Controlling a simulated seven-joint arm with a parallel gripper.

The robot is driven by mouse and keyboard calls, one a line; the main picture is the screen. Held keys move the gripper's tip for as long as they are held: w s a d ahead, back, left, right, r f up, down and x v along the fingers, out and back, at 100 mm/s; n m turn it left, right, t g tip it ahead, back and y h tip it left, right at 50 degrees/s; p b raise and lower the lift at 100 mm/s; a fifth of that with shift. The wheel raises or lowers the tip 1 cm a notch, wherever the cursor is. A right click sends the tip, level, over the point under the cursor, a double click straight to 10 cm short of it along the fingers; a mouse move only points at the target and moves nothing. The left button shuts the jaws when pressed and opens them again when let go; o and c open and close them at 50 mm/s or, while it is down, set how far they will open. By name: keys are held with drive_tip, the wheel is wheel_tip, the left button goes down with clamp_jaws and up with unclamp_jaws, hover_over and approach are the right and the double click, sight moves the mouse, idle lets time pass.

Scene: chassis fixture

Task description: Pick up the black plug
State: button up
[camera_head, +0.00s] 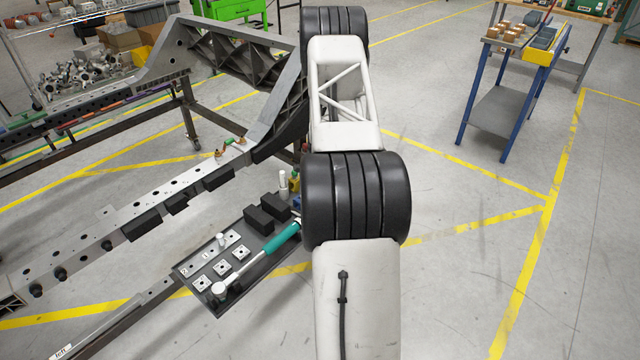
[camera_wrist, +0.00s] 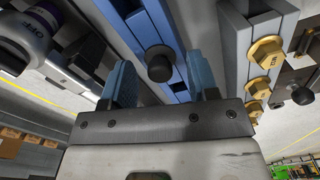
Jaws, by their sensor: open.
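A black plug (camera_wrist: 159,64) with a round head shows in the wrist view on a blue bar (camera_wrist: 146,30). My gripper (camera_wrist: 161,72) is open, with one blue finger to the left of the plug and one to the right. There are visible gaps on both sides, and nothing is held. I cannot tell how far the plug is from the fingertips in depth. In the head view my arm hides the gripper. Several small black plugs (camera_head: 61,272) show there on the long chassis rail (camera_head: 165,197) at the left.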

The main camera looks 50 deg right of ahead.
idle(0.3)
clamp_jaws()
drive_tip(key=shift+r, duration=0.15)
wheel_tip(320, 180, up, 10)
idle(0.9)
idle(0.6)
drive_tip(key=shift+r, duration=2.3)
